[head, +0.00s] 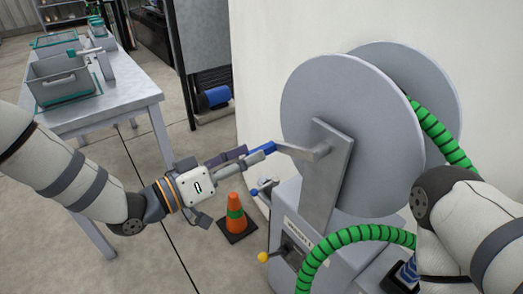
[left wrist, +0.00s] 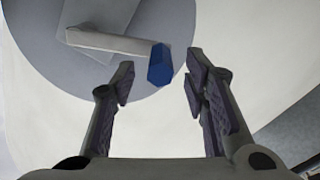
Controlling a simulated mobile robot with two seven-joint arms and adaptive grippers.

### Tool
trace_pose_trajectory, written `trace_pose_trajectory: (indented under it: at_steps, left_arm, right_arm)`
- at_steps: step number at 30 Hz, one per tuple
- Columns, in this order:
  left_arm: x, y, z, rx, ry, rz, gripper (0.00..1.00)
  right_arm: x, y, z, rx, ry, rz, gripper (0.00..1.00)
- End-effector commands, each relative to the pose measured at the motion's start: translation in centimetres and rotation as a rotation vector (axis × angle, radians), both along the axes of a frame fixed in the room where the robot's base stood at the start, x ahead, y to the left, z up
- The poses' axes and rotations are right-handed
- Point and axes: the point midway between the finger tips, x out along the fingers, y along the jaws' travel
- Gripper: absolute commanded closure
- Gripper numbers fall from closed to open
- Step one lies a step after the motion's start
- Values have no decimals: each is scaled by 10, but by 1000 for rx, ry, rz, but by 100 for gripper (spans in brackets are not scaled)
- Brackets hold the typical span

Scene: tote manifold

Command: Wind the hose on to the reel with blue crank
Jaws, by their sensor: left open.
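The grey reel (head: 350,95) has two large discs on a grey stand. Its crank arm (head: 306,151) ends in a blue crank handle (head: 262,147) that points left. My left gripper (head: 250,154) is open at the handle. In the left wrist view the blue handle (left wrist: 160,65) lies between the spread fingertips of my left gripper (left wrist: 158,85), nearer the right finger, with gaps on both sides. The green ribbed hose (head: 443,133) runs down between the discs on the right, and a loop of it (head: 350,236) arches in front of the stand. My right gripper is not visible.
An orange cone (head: 235,214) stands on the floor left of the stand. A yellow-knobbed lever (head: 263,257) juts from the stand. A grey table (head: 135,95) with grey totes (head: 60,80) is at the upper left. A blue cylinder (head: 214,97) lies on a rack behind.

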Motion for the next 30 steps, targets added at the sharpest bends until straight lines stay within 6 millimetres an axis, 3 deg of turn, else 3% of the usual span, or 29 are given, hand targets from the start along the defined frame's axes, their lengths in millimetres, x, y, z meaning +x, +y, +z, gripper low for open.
trace_pose_trajectory:
  at_steps: [6, 15, 21, 30]
  left_arm:
    - [19, -27, -1, 1, 1, 0, 59]
    - [22, -30, 0, 0, 0, 1, 59]
    - [22, -30, 0, 0, 0, 1, 100]
    - [25, -30, 0, 8, -8, 3, 100]
  right_arm:
    - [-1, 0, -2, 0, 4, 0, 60]
    - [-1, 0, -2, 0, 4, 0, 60]
    - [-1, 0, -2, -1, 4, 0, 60]
    - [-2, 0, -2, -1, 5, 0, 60]
